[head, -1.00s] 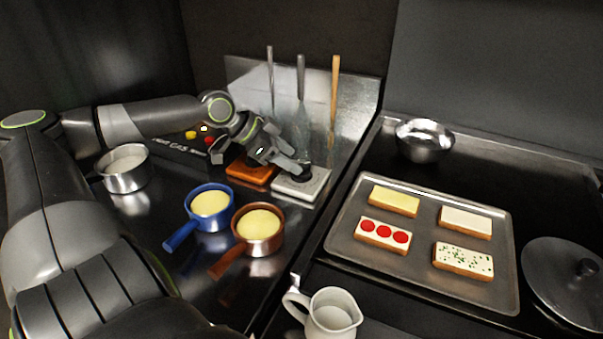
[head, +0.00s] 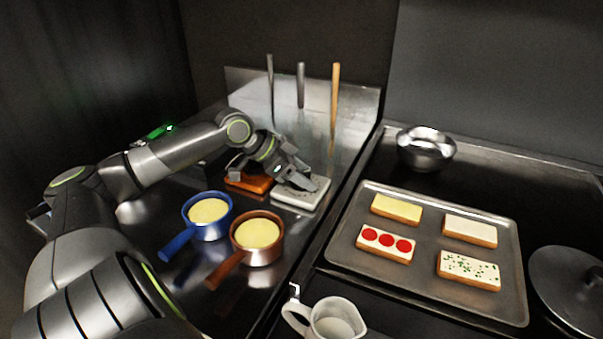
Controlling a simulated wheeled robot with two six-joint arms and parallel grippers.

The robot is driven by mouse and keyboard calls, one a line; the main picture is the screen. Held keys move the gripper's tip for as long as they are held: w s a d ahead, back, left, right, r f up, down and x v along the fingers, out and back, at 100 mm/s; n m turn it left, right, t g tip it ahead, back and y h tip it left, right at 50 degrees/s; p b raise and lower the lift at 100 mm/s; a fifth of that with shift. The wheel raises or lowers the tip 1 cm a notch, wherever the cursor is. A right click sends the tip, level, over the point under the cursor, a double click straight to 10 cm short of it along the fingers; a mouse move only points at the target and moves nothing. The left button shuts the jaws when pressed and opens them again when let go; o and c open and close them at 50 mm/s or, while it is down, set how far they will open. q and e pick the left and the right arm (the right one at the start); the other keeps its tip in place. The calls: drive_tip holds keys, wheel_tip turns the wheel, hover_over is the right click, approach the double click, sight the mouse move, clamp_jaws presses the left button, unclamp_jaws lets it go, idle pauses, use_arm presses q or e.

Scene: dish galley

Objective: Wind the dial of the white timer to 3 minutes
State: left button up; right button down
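The white timer (head: 291,199) is a flat, pale block lying on the dark metal counter, in front of the upright steel panel. My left gripper (head: 303,184) reaches in from the left with its fingers down at the timer's top. The fingers cover the dial, so its setting is hidden and I cannot tell whether they are closed on it. My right gripper is not in view.
An orange block (head: 248,183) lies just left of the timer. A blue pan (head: 196,230) and a copper pan (head: 262,257) stand nearer. A tray (head: 425,287) with several topped slices, a steel bowl (head: 426,150) and a white jug (head: 327,322) are to the right.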

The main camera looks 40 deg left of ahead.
use_arm(q)
drive_tip(key=c, duration=0.9)
drive_tip(key=shift+o, duration=0.2)
idle(0.4)
drive_tip(key=o, duration=1)
drive_tip(key=shift+c, duration=0.2)
